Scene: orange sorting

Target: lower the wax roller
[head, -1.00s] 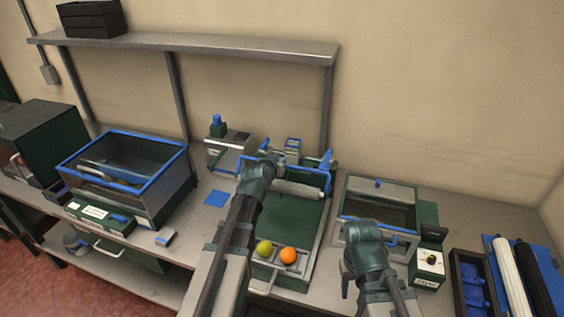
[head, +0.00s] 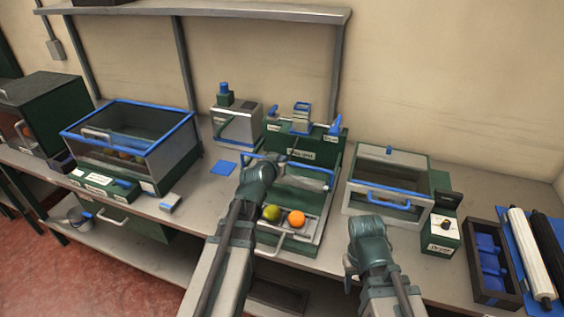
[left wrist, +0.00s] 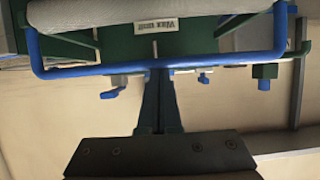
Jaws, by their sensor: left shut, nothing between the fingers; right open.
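The wax unit (head: 300,152) is the green machine at mid-table. Its pale wax roller (head: 300,178) hangs in a frame with a blue bar (head: 318,168), above the front bed. The left wrist view shows the roller (left wrist: 120,10) at the top edge and the blue bar (left wrist: 225,68) across the picture. My left gripper (head: 284,158) is shut and empty at the bar. Its fingers (left wrist: 155,85) reach up to the middle of the bar; I cannot tell whether they touch it. My right gripper (head: 353,268) is open, in front of the dryer box; its fingers are mostly hidden.
A green fruit (head: 271,212) and an orange (head: 297,218) lie at the unit's front. A lidded box (head: 388,205) and a dial unit (head: 440,236) stand right. A blue-rimmed clear bin (head: 150,165) stands left. A blue pad (head: 223,168) lies flat between.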

